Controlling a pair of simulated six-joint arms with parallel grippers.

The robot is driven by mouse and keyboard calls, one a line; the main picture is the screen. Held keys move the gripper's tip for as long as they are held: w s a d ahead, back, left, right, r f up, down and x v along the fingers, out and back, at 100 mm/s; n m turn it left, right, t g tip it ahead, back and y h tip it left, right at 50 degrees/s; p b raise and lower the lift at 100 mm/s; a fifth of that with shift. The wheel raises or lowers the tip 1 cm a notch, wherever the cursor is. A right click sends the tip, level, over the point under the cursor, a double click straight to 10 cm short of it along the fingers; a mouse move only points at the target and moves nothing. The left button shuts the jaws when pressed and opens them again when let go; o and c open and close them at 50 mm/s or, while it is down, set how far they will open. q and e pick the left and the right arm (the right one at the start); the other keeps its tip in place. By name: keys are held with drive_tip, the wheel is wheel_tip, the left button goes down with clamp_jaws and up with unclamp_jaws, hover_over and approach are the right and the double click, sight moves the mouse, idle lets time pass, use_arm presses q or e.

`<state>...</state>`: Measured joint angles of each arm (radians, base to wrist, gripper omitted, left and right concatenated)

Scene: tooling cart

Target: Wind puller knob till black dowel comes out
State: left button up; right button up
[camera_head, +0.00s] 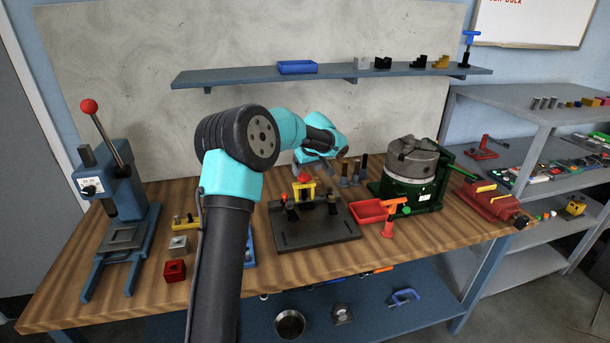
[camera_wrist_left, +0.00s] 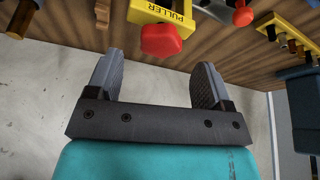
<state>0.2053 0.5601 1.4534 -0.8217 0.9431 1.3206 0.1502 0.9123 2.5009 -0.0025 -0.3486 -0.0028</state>
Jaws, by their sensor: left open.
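The yellow puller (camera_head: 304,191) stands on a dark fixture plate (camera_head: 318,233) near the middle of the bench. Its red knob (camera_head: 304,178) is on top. In the left wrist view the red knob (camera_wrist_left: 161,40) lies beyond the fingertips, with the yellow frame (camera_wrist_left: 165,10) lettered PULLER behind it. My left gripper (camera_wrist_left: 155,72) is open and empty, fingers apart, pointing toward the knob without enclosing it. In the head view my left gripper (camera_head: 313,170) is just behind and above the puller. I cannot make out the black dowel for certain. My right gripper is not in view.
A blue press (camera_head: 122,195) stands at left. A red tray (camera_head: 369,212), an orange-handled tool (camera_head: 393,208) and a green-based chuck (camera_head: 412,180) are right of the plate. Dark pegs (camera_head: 352,170) stand behind it. A wall shelf (camera_head: 335,75) hangs above.

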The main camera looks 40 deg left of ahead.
sight(305, 176)
use_arm(q)
drive_tip(key=shift+x, duration=1.9)
drive_tip(key=shift+c, duration=0.4)
drive_tip(key=c, duration=0.8)
drive_tip(key=shift+c, duration=0.2)
drive_tip(key=shift+m, duration=0.4)
